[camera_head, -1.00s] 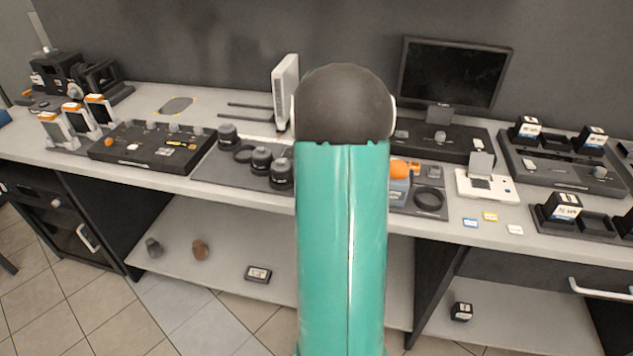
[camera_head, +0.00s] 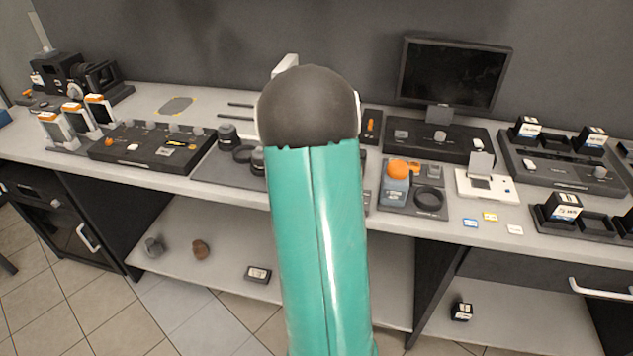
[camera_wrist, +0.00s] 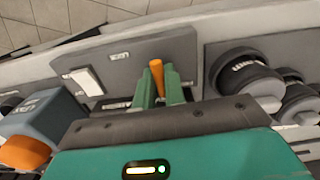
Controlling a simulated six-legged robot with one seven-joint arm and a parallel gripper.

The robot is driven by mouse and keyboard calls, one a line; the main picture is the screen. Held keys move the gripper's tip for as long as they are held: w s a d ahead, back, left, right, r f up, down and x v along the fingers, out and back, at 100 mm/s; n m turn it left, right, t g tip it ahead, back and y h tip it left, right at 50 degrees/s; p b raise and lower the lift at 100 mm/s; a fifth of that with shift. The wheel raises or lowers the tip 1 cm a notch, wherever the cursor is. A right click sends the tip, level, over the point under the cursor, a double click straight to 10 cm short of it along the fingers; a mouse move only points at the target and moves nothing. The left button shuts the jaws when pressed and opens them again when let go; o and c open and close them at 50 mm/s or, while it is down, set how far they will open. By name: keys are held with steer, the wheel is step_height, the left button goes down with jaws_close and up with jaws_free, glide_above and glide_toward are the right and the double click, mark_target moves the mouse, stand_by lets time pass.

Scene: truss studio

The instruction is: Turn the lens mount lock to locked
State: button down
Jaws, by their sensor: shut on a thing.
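In the wrist view an orange lever (camera_wrist: 157,72) stands up from a grey panel (camera_wrist: 122,47), between the two green fingers of my gripper (camera_wrist: 160,84). The fingers are shut on the lever. It looks like the lens mount lock, but its labels are too small to read. A white rocker-like piece (camera_wrist: 86,81) sits on the same panel, beside the lever. In the head view my arm hides the gripper and nearly all of that panel.
Dark lenses (camera_wrist: 240,75) stand close on one side of my gripper in the wrist view. A blue bottle (camera_wrist: 45,113) with an orange cap (camera_wrist: 25,152) stands on the other side. In the head view a monitor (camera_head: 455,72) stands behind, and small cards (camera_head: 490,216) lie at right.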

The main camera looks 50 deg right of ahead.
steer(key=shift+m, duration=0.4)
steer(key=c, duration=1.5)
jaws_free()
step_height(320, 180, up, 14)
